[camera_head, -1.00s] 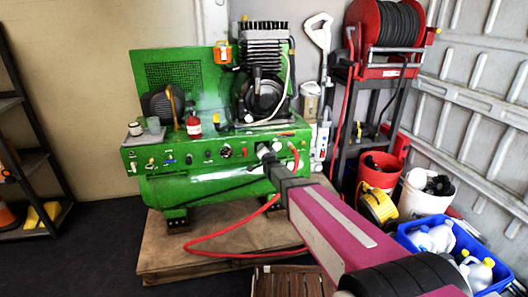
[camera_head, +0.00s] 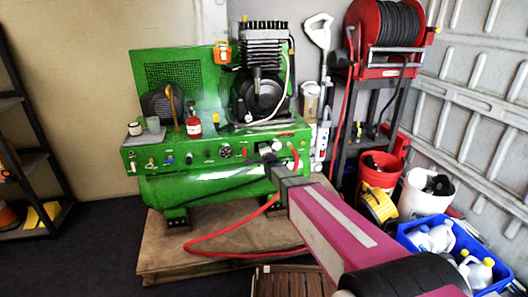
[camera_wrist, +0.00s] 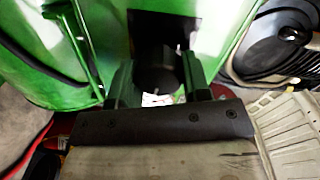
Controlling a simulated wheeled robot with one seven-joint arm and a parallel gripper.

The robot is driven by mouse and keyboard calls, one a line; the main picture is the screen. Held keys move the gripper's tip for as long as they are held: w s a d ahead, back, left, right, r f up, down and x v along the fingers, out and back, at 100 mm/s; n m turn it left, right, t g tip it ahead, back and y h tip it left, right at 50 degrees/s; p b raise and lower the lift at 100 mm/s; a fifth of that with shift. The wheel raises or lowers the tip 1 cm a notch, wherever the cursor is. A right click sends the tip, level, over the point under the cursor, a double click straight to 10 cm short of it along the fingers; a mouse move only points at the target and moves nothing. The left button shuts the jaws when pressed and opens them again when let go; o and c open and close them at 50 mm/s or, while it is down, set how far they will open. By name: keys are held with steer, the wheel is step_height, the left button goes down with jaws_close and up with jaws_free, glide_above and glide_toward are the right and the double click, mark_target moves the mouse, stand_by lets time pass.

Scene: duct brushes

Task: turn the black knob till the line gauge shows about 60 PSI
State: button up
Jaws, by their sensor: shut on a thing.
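My gripper (camera_head: 266,152) is at the right part of the green compressor's front panel (camera_head: 200,155). In the wrist view its two fingers (camera_wrist: 158,85) stand on either side of a dark round knob (camera_wrist: 157,70) and are shut on it. In the head view the gripper hides the knob. A small round gauge (camera_head: 225,151) sits on the panel left of the gripper; its needle is too small to read. Which gauge is the line gauge, I cannot tell.
A red hose (camera_head: 232,255) runs from the panel's right end across the wooden pallet (camera_head: 160,258). A red bottle (camera_head: 194,127) stands on the panel's top. Buckets and a blue crate (camera_head: 440,225) of jugs are at the right. Dark floor at the left is clear.

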steer(key=o, duration=0.6)
steer(key=shift+o, duration=0.2)
steer(key=shift+s, duration=0.1)
steer(key=v, duration=1)
steer(key=shift+s, duration=0.35)
steer(key=shift+d, duration=0.1)
